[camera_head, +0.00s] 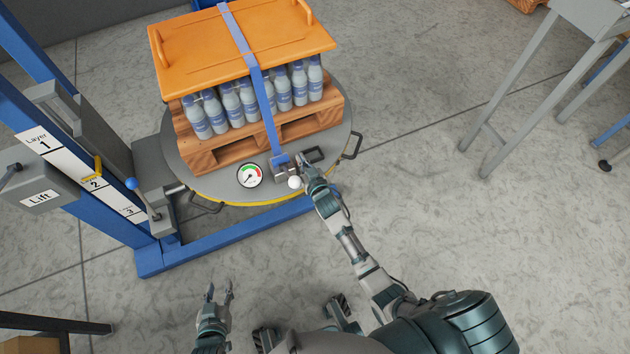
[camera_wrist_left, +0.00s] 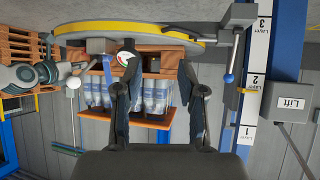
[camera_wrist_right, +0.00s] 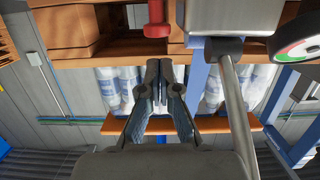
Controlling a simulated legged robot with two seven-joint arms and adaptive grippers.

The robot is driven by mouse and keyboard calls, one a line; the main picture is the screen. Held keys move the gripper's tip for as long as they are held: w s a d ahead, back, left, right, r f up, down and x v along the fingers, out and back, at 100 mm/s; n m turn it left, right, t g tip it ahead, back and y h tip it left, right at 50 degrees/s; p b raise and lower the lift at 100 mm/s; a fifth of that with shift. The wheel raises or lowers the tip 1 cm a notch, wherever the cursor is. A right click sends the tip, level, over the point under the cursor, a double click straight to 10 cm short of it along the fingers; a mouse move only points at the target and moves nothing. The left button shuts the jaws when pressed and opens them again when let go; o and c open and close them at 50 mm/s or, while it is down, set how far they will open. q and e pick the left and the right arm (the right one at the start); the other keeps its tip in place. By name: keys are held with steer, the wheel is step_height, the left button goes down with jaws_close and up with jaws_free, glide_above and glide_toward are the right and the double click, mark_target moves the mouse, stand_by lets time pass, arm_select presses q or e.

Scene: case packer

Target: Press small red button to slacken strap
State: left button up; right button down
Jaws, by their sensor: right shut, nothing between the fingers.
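The small red button (camera_wrist_right: 156,18) shows in the right wrist view as a short red cylinder beside a grey box (camera_wrist_right: 235,14). The blue strap (camera_head: 255,82) runs over the orange lid and down to the strap fitting (camera_head: 283,167) at the turntable's front. It also shows in the right wrist view (camera_wrist_right: 196,85). My right gripper (camera_wrist_right: 160,66) is shut and empty; its tips appear just below the button in that view, apart from it. In the head view my right gripper (camera_head: 307,168) covers the button. My left gripper (camera_head: 219,288) is open and empty, low and away from the turntable.
A pallet (camera_head: 215,152) of bottles under an orange lid (camera_head: 180,65) stands on the round turntable (camera_head: 222,184). A gauge (camera_head: 250,175) sits left of the fitting. The blue lift frame (camera_head: 160,262) is at left, a grey table (camera_head: 590,15) at upper right. Floor between is clear.

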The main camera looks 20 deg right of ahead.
arm_select(q)
steer(key=s+a+f+g+y+p, duration=0.1)
steer(key=s+a+f+g+p, duration=0.1)
steer(key=s+g, duration=0.4)
steer(key=s+a+f, duration=0.1)
steer(key=s, duration=0.2)
steer(key=shift+s+a+f+y+p, duration=0.25)
steer(key=shift+f+y+p, duration=0.05)
steer(key=shift+f+y, duration=0.1)
arm_select(e)
steer(key=s+r, duration=0.2)
steer(key=s, duration=0.7)
steer(key=shift+s+d+r, duration=0.2)
steer(key=shift+s+r, duration=0.1)
steer(key=shift+s, duration=0.05)
